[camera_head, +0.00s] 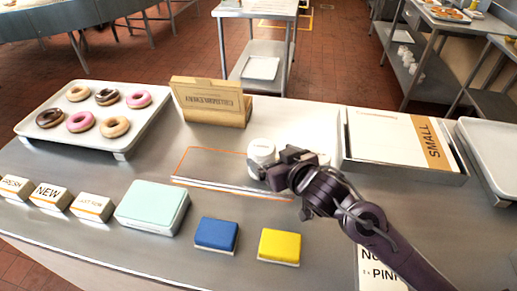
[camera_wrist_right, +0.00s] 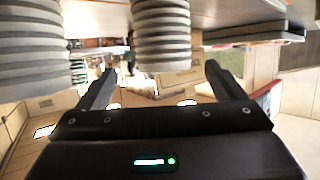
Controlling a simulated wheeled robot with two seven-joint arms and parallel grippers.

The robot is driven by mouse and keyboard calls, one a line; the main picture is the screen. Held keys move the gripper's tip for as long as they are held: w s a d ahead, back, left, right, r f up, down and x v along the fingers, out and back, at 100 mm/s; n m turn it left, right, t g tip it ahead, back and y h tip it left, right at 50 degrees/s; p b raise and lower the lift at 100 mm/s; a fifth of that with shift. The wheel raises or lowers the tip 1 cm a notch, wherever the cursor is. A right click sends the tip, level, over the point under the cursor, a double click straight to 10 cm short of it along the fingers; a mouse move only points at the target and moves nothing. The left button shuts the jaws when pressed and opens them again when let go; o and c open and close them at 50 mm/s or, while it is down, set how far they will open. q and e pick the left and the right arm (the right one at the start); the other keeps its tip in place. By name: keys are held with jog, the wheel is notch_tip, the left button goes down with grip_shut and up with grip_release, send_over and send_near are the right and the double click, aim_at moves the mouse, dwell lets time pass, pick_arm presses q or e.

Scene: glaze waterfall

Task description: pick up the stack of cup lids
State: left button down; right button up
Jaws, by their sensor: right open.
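A white, round stack of cup lids (camera_head: 261,151) stands on the metal counter, just beyond my right gripper (camera_head: 268,168) in the head view, its lower part partly hidden by the gripper. A second pale round stack (camera_head: 323,158) shows in part behind my right wrist. The right wrist view, which looks upside down, shows two ribbed grey-white stacks, one at the left (camera_wrist_right: 32,48) and one in the middle (camera_wrist_right: 163,38). My right gripper's fingers (camera_wrist_right: 160,78) are open and empty, with the middle stack lined up between them in the picture. Contact cannot be told. My left gripper is not in view.
A donut tray (camera_head: 125,143) stands at the back left, a wooden sign box (camera_head: 211,103) behind the lids. A metal tray with a box marked SMALL (camera_head: 385,135) is right. A mint box (camera_head: 152,206), a blue sponge (camera_head: 216,234) and a yellow sponge (camera_head: 279,246) line the front.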

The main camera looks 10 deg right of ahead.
aim_at(259, 148)
jog(key=shift+w+a+f, duration=0.2)
jog(key=shift+w+a, duration=0.05)
jog(key=shift+w, duration=0.35)
jog(key=p+x, duration=0.1)
jog(key=x, duration=0.4)
jog(key=shift+w+a+p, duration=0.25)
jog(key=shift+p, duration=0.1)
jog(key=shift+w+f, duration=0.1)
jog(key=shift+w, duration=0.05)
jog(key=shift+c, duration=0.4)
jog(key=c, duration=1)
